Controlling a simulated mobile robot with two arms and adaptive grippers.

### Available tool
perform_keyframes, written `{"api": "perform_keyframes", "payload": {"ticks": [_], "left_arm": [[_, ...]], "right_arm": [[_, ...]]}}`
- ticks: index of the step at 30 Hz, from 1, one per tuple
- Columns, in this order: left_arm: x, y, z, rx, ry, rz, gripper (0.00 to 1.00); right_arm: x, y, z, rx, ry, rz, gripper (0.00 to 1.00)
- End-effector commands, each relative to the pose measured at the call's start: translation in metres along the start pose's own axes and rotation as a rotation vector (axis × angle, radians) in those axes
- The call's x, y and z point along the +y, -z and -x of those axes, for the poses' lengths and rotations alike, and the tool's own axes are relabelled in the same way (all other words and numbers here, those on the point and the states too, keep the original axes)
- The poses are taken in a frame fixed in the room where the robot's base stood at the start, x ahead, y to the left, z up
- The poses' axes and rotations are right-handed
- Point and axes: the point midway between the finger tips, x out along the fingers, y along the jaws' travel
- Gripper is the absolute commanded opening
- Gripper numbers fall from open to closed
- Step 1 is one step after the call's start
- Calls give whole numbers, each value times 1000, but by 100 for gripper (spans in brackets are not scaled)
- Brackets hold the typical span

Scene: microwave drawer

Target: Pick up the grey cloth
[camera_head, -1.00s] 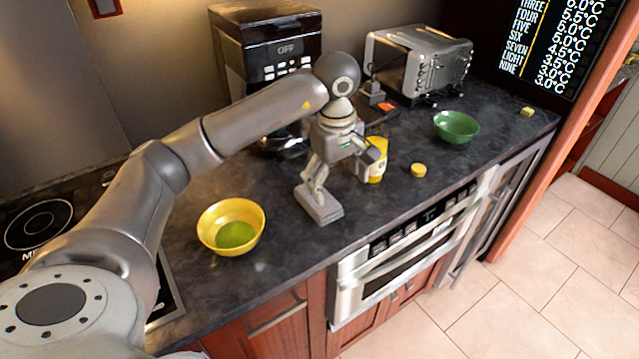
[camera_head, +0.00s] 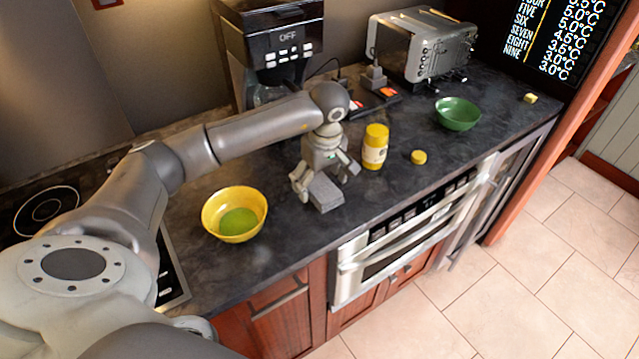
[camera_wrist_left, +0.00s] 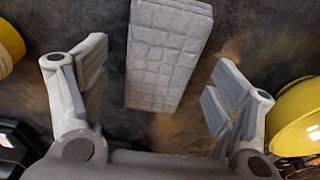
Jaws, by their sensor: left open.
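The grey cloth (camera_head: 326,192) is a folded, block-like pad lying on the dark counter. In the left wrist view the cloth (camera_wrist_left: 168,52) shows a quilted grid pattern and lies lengthwise between the finger pads. My left gripper (camera_head: 324,176) points down over the cloth with its fingers spread to either side. In the wrist view the left gripper (camera_wrist_left: 158,82) is open and empty, with gaps between each finger and the cloth. The far end of the cloth is partly hidden by the gripper in the head view. My right gripper is not in view.
A yellow bowl (camera_head: 236,213) stands left of the cloth. A yellow jar (camera_head: 375,147) and a yellow lid (camera_head: 418,157) are to its right. A green bowl (camera_head: 457,114), toaster (camera_head: 422,45) and coffee maker (camera_head: 268,50) stand farther off. The counter's front edge is nearby.

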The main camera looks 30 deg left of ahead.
Motion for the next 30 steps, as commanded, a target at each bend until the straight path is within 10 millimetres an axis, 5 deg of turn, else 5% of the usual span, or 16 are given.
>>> {"api": "perform_keyframes", "payload": {"ticks": [11,21,30], "left_arm": [[0,-1,-14,0,-1,-1,83],[0,-1,-13,0,0,-1,39],[0,0,-12,0,-1,0,37]], "right_arm": [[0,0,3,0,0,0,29],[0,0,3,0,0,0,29],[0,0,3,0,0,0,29]]}}
